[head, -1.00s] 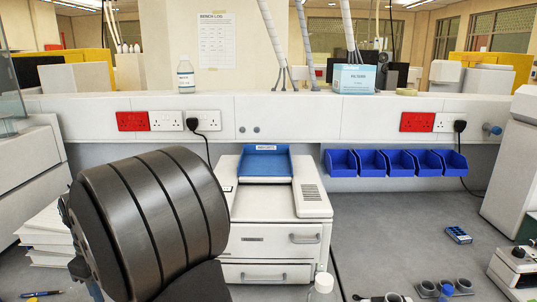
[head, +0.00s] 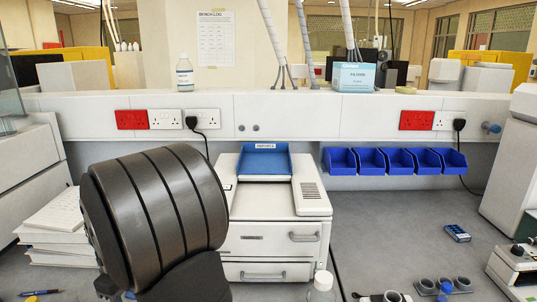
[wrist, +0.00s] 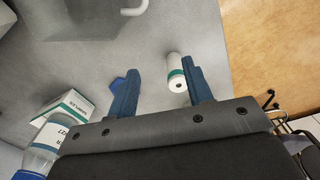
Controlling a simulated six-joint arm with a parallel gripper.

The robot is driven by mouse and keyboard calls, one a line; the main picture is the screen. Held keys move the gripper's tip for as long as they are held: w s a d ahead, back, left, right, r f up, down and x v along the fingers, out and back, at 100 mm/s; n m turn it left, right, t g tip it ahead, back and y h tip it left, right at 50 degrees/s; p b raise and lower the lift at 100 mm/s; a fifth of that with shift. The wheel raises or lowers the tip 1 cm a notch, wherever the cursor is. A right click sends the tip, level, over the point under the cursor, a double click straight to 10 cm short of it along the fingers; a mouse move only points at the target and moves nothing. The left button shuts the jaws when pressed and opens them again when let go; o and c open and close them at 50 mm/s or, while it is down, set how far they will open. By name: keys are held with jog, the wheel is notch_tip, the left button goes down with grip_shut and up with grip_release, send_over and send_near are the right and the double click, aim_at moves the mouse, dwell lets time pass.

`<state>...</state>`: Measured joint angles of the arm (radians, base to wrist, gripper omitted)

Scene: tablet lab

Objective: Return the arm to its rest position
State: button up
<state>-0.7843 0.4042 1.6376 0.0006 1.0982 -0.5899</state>
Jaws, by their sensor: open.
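My gripper (wrist: 160,66) shows in the wrist view with two blue fingers spread apart, open and holding nothing. A white cylinder with a green band (wrist: 174,68) lies beyond the fingers, near the right one; it looks apart from them. A dark, ribbed segment of my arm (head: 160,215) fills the lower left of the head view. My gripper is out of the head view.
A white drawer unit (head: 272,238) and blue bins (head: 395,162) are at the back.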

jog(key=w+d+r, duration=0.2)
jog(key=d+r, duration=0.4)
jog(key=d, duration=0.2)
notch_tip(320, 180, up, 16)
jog(key=r, duration=0.1)
jog(key=w+a+r, duration=0.1)
jog(key=w+a, duration=0.3)
jog(key=a, duration=0.3)
jog(key=w+a+r, duration=0.1)
jog(key=w+a, duration=0.4)
jog(key=a, duration=0.3)
jog(key=shift+a+n, duration=0.15)
jog(key=shift+n, duration=0.25)
jog(key=shift+r, duration=0.1)
jog(key=s+d+f, duration=0.2)
jog(key=s+d, duration=0.5)
jog(key=d, duration=0.6)
jog(key=shift+s+m, duration=0.2)
jog(key=shift+m, duration=0.2)
